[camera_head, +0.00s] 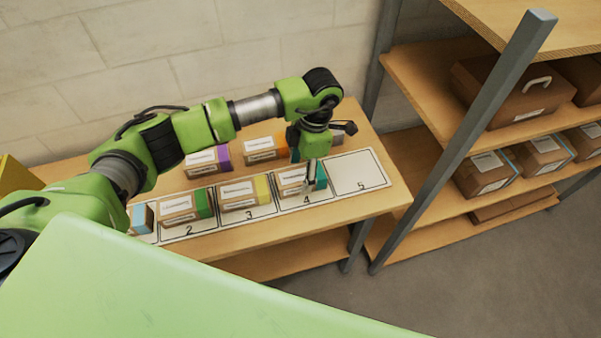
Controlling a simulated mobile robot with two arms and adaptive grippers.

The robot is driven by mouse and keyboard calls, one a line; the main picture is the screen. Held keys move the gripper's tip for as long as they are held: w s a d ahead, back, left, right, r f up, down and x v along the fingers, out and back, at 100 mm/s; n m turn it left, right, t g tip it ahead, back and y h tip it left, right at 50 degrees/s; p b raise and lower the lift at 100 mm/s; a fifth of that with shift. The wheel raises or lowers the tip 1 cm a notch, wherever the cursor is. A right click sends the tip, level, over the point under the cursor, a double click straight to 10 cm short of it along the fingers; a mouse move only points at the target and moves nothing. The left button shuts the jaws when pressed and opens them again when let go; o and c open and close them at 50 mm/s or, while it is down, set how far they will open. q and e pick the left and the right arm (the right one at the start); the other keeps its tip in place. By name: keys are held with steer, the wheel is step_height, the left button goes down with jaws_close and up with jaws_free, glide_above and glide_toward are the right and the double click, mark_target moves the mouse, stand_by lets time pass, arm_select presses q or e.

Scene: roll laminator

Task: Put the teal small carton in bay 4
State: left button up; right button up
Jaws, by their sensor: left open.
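The teal small carton (291,182), brown with a white label and a teal end band, sits in bay 4 (303,204) on the numbered strip. My left gripper (311,184) points down over the carton's right part, near the teal band. Its jaws are open, and a finger shows in front of the carton's near face. The far finger is hidden, and I cannot tell whether the fingers touch the carton. My right gripper is out of view.
Bay 5 (358,172) is empty. Cartons with yellow (244,194), green (184,207) and light blue (142,218) bands stand to the left. Purple-banded (206,162) and orange-banded (264,149) cartons stand behind. A shelf rack post (455,150) rises at the right.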

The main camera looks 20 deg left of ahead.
arm_select(q)
step_height(320, 180, up, 10)
steer(key=d, duration=0.1)
steer(key=shift+w+d+r, duration=0.15)
steer(key=shift+w+d, duration=0.05)
steer(key=shift+w, duration=0.2)
